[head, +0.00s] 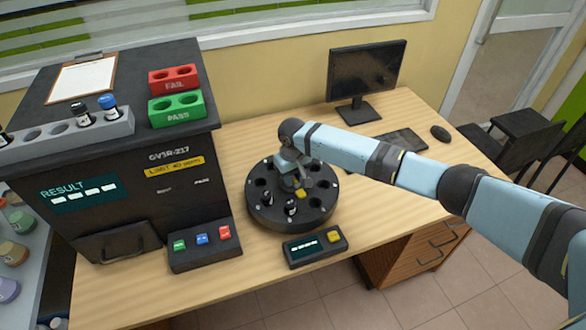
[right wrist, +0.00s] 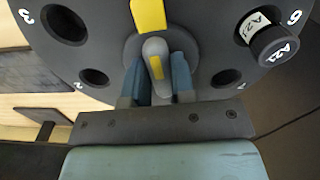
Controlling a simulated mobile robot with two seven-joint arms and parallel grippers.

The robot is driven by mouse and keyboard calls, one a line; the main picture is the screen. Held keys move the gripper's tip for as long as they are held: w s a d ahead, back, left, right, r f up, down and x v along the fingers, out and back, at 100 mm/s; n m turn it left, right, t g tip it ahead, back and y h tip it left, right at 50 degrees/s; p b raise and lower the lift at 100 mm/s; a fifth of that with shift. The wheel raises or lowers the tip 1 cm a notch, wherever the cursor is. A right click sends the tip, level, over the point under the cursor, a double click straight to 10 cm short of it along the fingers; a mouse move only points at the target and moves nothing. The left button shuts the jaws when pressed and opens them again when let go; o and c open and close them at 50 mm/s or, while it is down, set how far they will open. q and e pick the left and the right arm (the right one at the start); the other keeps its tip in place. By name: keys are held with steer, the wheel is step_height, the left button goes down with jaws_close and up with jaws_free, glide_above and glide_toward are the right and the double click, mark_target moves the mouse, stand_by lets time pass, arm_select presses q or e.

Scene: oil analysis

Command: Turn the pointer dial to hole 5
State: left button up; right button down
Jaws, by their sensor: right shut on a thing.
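The round black carousel (head: 262,208) stands on the desk with numbered holes around a central pointer dial. The dial has a yellow mark (head: 300,194) that lies toward the front in the head view. In the right wrist view the grey dial knob (right wrist: 154,55) has a yellow stripe, and a yellow pointer tip (right wrist: 148,15) shows at the top edge. My right gripper (right wrist: 155,82) is shut on the knob, one blue finger on each side. A labelled vial (right wrist: 272,42) sits by the number 6. My left gripper is out of view.
A control box (head: 315,247) with a yellow button stands in front of the carousel. The large black analyser (head: 140,150) is at left, with red and green racks on top. A monitor (head: 365,75), keyboard and mouse are behind at right.

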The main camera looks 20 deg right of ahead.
steer(key=m+p, duration=0.2)
steer(key=p, duration=0.1)
steer(key=m+p, duration=0.2)
steer(key=p, duration=0.1)
steer(key=shift+a+r+m, duration=0.1)
steer(key=shift+r+m, duration=0.1)
steer(key=shift+m, duration=0.2)
steer(key=shift+m+p, duration=0.5)
steer(key=shift+p, duration=0.25)
steer(key=shift+f+m+p, duration=0.1)
steer(key=shift+m+p, duration=0.2)
steer(key=c, duration=1)
jaws_free()
steer(key=shift+o, duration=0.2)
